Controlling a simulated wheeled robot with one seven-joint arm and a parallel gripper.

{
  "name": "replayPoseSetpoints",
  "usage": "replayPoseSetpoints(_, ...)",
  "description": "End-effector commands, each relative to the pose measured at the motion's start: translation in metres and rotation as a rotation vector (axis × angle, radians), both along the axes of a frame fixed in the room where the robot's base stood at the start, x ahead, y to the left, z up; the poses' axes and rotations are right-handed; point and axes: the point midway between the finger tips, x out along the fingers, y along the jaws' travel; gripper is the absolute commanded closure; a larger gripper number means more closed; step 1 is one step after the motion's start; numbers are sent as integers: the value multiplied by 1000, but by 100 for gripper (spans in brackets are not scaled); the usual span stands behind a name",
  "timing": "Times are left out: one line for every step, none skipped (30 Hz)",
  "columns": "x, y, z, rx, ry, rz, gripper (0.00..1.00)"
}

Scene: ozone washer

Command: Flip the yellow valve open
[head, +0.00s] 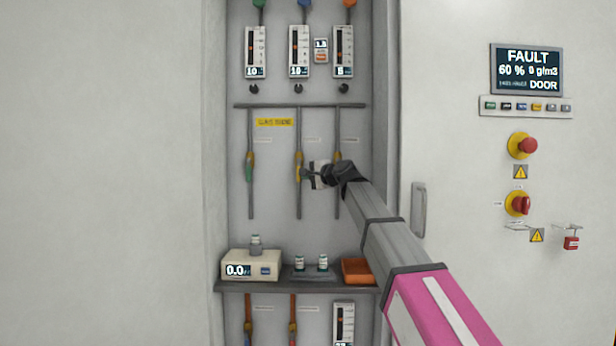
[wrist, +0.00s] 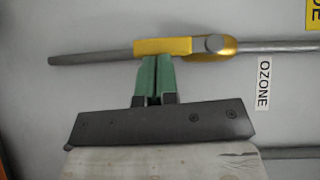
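The yellow valve (head: 299,162) sits on the middle of three upright grey pipes in the head view. In the wrist view, its yellow handle (wrist: 162,47) lies along the pipe, next to a grey round pivot and a yellow body (wrist: 218,54). My gripper (head: 305,174) is at this valve, coming from the right. In the wrist view, the green fingers of my gripper (wrist: 153,60) are together, with only a thin dark line between them. Their tips meet the handle's lower edge in the picture; I cannot tell whether they touch it. An OZONE label (wrist: 264,83) is beside the valve.
Similar valves are on the left pipe (head: 250,165) and right pipe (head: 338,156). A shelf (head: 290,287) below bears a meter box (head: 250,265), small bottles and an orange tray (head: 357,270). A cabinet door with a handle (head: 419,209) and FAULT display (head: 527,69) stands right.

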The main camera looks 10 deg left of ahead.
Motion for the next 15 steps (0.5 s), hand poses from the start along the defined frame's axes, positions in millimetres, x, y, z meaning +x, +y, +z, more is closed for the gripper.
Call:
replayPoseSetpoints(0, 0, 0, -1, 0, 0, 100)
replayPoseSetpoints(0, 0, 0, -1, 0, 0, 100)
replayPoseSetpoints(0, 0, 0, -1, 0, 0, 100)
replayPoseSetpoints(0, 0, 0, -2, 0, 0, 100)
replayPoseSetpoints(0, 0, 0, -2, 0, 0, 100)
replayPoseSetpoints(0, 0, 0, -2, 0, 0, 100)
replayPoseSetpoints(0, 0, 0, -2, 0, 0, 100)
replayPoseSetpoints(0, 0, 0, -2, 0, 0, 100)
replayPoseSetpoints(0, -1, 0, -2, 0, 0, 100)
replayPoseSetpoints(-1, -1, 0, -1, 0, 0, 100)
replayPoseSetpoints(-1, -2, 0, -1, 0, 0, 100)
replayPoseSetpoints(-3, -4, 0, -1, 0, 0, 100)
replayPoseSetpoints(-4, -6, 0, -1, 0, 0, 100)
replayPoseSetpoints(-5, -8, 0, -1, 0, 0, 100)
replayPoseSetpoints(-8, -12, 0, -1, 0, -1, 100)
